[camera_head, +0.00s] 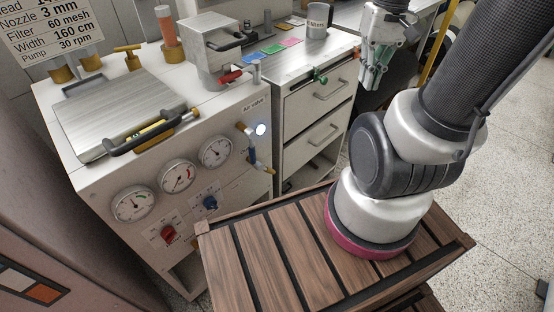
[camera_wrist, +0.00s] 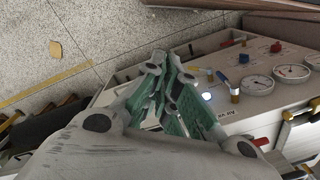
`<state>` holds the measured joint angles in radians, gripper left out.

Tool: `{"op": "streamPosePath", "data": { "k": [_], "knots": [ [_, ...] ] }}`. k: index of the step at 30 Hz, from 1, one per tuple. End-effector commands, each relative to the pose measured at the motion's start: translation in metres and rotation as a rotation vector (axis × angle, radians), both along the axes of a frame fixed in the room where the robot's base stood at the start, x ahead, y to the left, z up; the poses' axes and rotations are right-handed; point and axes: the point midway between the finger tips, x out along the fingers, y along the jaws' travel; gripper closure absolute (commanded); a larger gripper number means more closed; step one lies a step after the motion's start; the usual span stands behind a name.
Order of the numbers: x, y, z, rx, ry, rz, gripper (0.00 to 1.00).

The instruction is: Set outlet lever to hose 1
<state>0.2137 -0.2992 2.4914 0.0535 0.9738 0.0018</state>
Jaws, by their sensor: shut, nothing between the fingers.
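My gripper (camera_head: 374,78) is shut and empty, raised at the top right of the head view, to the right of the white machine (camera_head: 105,205). In the wrist view my gripper (camera_wrist: 162,72) points toward the machine's front, with nothing between its green-padded fingers. The machine's front carries a red knob (camera_head: 168,234), a blue knob (camera_head: 210,203) and a blue-handled lever (camera_head: 252,155) near brass fittings. The blue lever also shows in the wrist view (camera_wrist: 221,76). I cannot read a hose label, so I cannot tell which one is the outlet lever.
Three gauges (camera_head: 177,176) sit above the knobs. A lit lamp (camera_head: 261,129) is near the air valve label. A drawer cabinet (camera_head: 317,105) stands right of the machine, a cup (camera_head: 318,20) on top. My arm rises over a slatted wooden surface (camera_head: 265,262). Open floor lies right.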

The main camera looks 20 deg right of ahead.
Motion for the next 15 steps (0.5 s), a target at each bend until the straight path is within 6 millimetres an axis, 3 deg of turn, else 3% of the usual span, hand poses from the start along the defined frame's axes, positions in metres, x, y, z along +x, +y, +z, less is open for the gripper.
{"op": "streamPosePath", "data": {
  "k": [15],
  "knots": [
    [0.032, -0.003, -0.134, 0.403, 0.330, -0.208, 1.00]
  ]
}}
